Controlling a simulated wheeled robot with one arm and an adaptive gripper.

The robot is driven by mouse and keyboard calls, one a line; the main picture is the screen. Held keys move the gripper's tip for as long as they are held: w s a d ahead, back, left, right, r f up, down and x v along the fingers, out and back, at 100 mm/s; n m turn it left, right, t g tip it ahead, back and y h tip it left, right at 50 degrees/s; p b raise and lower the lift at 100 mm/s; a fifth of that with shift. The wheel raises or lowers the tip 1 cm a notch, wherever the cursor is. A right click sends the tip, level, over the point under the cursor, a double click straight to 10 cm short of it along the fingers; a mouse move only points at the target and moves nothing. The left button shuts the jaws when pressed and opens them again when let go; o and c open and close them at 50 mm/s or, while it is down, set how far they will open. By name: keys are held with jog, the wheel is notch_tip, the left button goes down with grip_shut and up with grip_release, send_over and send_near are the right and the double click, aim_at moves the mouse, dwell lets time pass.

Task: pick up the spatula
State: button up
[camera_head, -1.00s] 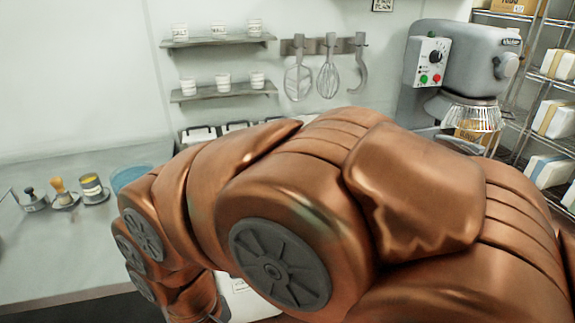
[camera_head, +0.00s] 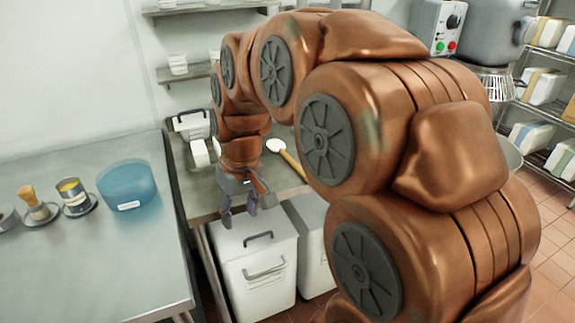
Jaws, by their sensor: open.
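The likely spatula, with a white head and a yellow handle (camera_head: 290,161), lies on the steel worktable (camera_head: 199,197) behind my arm. The far end of its handle is hidden by my arm. My gripper (camera_head: 239,210) points down near the front edge of the worktable, to the left of the spatula and apart from it. Its fingers are spread and nothing shows between them.
White lidded bins (camera_head: 258,262) stand below the worktable's front edge, under my gripper. White containers (camera_head: 192,125) stand at the back of the worktable. A nearer counter at left holds a blue bowl (camera_head: 128,186), a yellow-topped tin (camera_head: 73,196) and a brush (camera_head: 35,204).

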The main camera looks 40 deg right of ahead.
jog(key=w+d+f+m+t+b, duration=0.1)
jog(key=w+d+t+b, duration=0.15)
jog(key=w+d, duration=0.75)
jog(key=m+h+b, duration=0.1)
jog(key=h+b, duration=0.1)
jog(key=b, duration=0.1)
send_near(295, 163)
jog(key=shift+f+t, duration=0.45)
jog(key=shift+f, duration=0.1)
jog(key=shift+d+f, duration=0.2)
jog(key=shift+p+x, duration=0.55)
jog(key=shift+x, duration=3.1)
jog(key=shift+s+a+f, duration=0.1)
jog(key=shift+s, duration=0.05)
grip_shut()
